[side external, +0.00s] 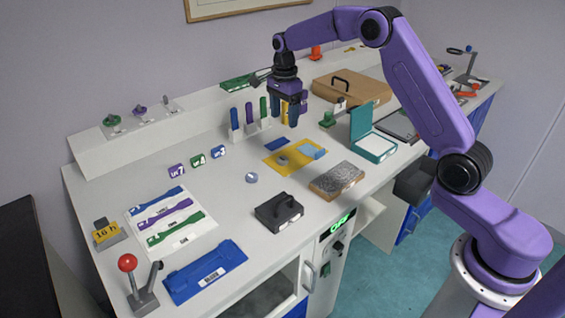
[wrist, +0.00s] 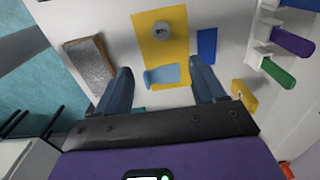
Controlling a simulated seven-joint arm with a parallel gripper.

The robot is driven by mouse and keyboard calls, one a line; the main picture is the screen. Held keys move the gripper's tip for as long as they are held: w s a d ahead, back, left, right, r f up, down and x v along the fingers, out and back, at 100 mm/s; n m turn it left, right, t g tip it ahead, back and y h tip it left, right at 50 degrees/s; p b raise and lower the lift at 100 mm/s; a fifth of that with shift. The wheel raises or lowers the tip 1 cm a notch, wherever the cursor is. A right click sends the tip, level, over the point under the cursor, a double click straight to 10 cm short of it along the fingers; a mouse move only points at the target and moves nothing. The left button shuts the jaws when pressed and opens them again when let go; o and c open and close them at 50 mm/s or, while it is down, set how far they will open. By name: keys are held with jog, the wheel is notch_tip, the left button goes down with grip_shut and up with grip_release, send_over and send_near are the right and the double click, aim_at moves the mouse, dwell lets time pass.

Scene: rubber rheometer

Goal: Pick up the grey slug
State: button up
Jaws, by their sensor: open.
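The grey slug (side external: 283,160) is a small round piece lying on a yellow sheet (side external: 275,168) on the white bench. In the wrist view the slug (wrist: 162,32) is near the top, with dark marks on its upper face. My gripper (side external: 292,122) is above the bench behind the yellow sheet, apart from the slug. In the wrist view my gripper (wrist: 163,82) has its two fingers wide apart with nothing between them in contact. A light blue piece (wrist: 162,76) lies on the sheet's near end and shows between the fingers.
A rack with upright coloured handles (side external: 249,116) stands left of my gripper. A brown-framed grey pad (side external: 336,180) and an open teal box (side external: 372,145) are to the right. Another small round piece (side external: 251,177) lies left of the sheet.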

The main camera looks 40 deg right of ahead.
aim_at(283, 158)
notch_tip(283, 158, down, 15)
jog(key=shift+w+r, duration=0.15)
jog(key=shift+r, duration=0.05)
dwell(0.4)
jog(key=c, duration=1.1)
